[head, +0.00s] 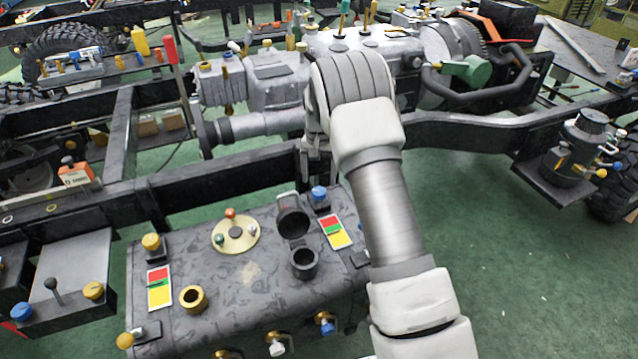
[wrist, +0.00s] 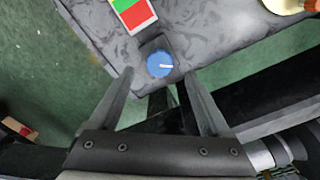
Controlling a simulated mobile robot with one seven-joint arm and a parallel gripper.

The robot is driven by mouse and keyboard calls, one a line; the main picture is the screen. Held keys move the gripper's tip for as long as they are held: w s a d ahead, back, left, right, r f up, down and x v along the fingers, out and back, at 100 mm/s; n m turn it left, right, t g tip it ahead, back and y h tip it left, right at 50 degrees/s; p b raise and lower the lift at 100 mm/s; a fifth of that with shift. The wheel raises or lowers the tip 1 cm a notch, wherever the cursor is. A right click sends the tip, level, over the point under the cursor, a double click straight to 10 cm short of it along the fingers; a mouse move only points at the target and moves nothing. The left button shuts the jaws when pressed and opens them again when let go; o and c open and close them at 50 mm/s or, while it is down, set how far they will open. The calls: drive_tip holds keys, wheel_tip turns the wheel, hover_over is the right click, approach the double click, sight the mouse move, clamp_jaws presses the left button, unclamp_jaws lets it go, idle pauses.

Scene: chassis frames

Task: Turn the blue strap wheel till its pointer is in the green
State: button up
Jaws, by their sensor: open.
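The blue strap wheel (head: 320,193) is a small round knob on a dark mount at the far right corner of the grey tank top. In the wrist view the wheel (wrist: 157,64) shows a white pointer line aimed right. A card with red, green and yellow bands (head: 336,231) lies beside it; its red and green parts show in the wrist view (wrist: 135,15). My gripper (wrist: 159,75) is open, with the wheel just beyond and between its fingertips. No contact is visible. In the head view my arm hides most of the gripper.
The tank top (head: 240,285) also carries an open filler neck (head: 304,262), a brass ring (head: 193,298), a yellow knob (head: 151,242) and a second colour card (head: 159,288). A dark chassis rail (head: 235,187) runs close behind the wheel.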

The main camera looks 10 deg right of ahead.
sight(319, 191)
wheel_tip(319, 191, up, 13)
drive_tip(key=p, duration=0.2)
idle(0.5)
